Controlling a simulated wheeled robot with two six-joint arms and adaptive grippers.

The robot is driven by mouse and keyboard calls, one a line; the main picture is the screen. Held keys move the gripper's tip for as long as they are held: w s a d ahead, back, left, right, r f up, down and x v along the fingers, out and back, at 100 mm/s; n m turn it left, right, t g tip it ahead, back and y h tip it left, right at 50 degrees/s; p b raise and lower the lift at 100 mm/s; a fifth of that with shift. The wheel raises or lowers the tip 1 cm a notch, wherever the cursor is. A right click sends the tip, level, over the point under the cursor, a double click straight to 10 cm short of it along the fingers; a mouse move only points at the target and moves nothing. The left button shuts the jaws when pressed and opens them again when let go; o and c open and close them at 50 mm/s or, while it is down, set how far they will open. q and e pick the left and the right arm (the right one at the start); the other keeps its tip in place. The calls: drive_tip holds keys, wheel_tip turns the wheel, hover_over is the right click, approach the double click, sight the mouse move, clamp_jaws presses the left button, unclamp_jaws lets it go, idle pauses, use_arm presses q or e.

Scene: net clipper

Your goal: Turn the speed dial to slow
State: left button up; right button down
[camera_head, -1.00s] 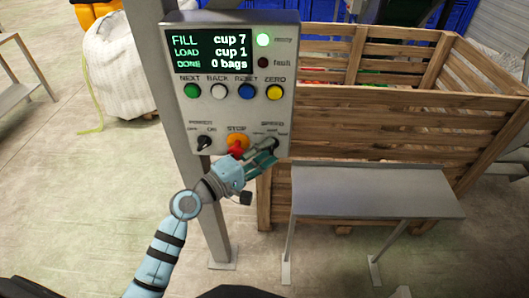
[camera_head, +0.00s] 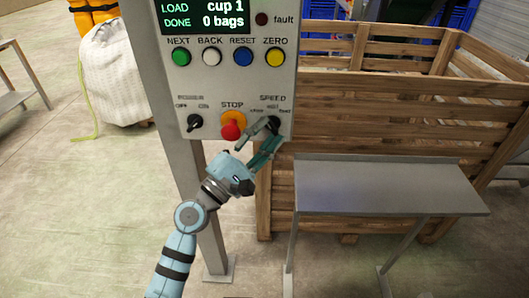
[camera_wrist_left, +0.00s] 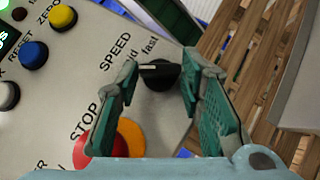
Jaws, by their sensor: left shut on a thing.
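The black speed dial (camera_head: 273,125) sits at the lower right of the grey control panel, under the word SPEED. In the left wrist view the dial (camera_wrist_left: 163,76) stands between my fingertips, with a pale line on its top edge. The "mid" and "fast" labels show partly there; "slow" is hidden behind a finger. My left gripper (camera_head: 256,146) reaches up to the dial from below left. My right gripper is out of view.
The red stop button (camera_head: 231,131) on its orange base is just left of the gripper. The black power knob (camera_head: 195,122) is further left. Coloured buttons (camera_head: 211,56) line the panel above. A wooden crate (camera_head: 400,105) and a grey bench (camera_head: 385,187) stand to the right.

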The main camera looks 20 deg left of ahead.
use_arm(q)
drive_tip(key=n+b, duration=0.1)
drive_tip(key=f+n+t+b, duration=0.1)
drive_tip(key=b, duration=0.1)
drive_tip(key=shift+d+y, duration=0.1)
drive_tip(key=shift+y, duration=0.2)
drive_tip(key=shift+r+n+t+y+b, duration=0.2)
drive_tip(key=shift+n+t+y+b, duration=0.1)
drive_tip(key=shift+n+t+b, duration=0.5)
drive_tip(key=o, duration=1.2)
drive_tip(key=shift+c, duration=0.2)
drive_tip(key=v, duration=1.2)
drive_tip(key=shift+r, duration=0.15)
